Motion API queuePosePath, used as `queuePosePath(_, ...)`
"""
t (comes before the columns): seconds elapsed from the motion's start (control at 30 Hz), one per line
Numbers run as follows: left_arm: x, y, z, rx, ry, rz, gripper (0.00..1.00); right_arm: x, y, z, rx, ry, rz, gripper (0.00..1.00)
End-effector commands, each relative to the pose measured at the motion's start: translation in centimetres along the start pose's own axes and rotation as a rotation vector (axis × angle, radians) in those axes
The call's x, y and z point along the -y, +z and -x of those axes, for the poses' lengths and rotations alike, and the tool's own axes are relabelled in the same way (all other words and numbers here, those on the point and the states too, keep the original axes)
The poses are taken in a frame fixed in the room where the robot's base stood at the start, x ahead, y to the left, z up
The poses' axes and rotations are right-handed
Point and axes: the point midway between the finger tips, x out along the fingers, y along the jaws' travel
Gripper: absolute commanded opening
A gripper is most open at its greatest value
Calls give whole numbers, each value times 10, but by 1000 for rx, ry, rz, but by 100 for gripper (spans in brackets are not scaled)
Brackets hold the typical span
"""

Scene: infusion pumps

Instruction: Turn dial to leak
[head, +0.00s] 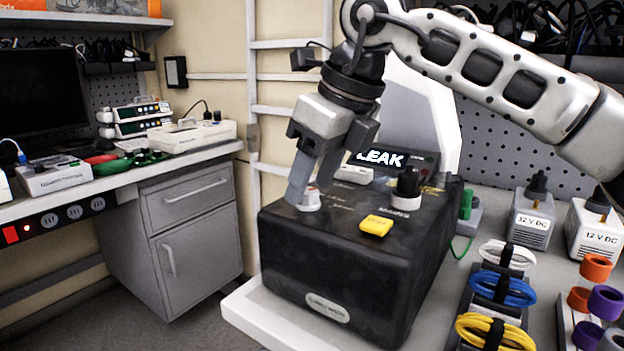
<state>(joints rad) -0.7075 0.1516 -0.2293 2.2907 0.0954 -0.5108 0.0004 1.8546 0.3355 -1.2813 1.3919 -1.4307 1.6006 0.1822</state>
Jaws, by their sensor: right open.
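A black tester box (330,265) stands on the white table and has controls on its top. A pale dial (309,201) sits near the top's left edge. A black knob (408,183) stands toward the right, and a yellow label or button (376,225) lies between them. A small screen (383,158) at the back reads "LEAK". My right gripper (308,190) points down at the pale dial, its fingers apart on either side of it; I cannot tell whether they touch it. The dial's pointer is hidden. My left gripper is not in view.
Cable coils (504,290), 12 V DC adapters (532,218) and orange and purple rings (595,268) crowd the table to the right. A bench (110,182) with devices and a monitor stands at the left, past an open floor gap.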

Motion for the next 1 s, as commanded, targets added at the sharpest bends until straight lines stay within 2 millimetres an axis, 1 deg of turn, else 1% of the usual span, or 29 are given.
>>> queuePosePath(0.03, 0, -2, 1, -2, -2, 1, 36, 1, 1, 11, 3, -2, -1, 51)
queuePosePath(0.17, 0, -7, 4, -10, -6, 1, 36, 0, 1, 40, 4, -3, -1, 51)
queuePosePath(0.4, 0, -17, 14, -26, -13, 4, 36, 0, 1, 99, 4, -3, -1, 51)
queuePosePath(0.5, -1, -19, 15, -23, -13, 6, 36, 0, 1, 119, 3, -2, 0, 51)
queuePosePath(0.6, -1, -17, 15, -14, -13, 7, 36, 0, 1, 134, 2, -2, 0, 51)
queuePosePath(0.77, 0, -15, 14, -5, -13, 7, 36, 0, 0, 147, 1, -1, 0, 51)
queuePosePath(1.0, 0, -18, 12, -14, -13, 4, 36, 0, 0, 149, 0, -1, 1, 51)
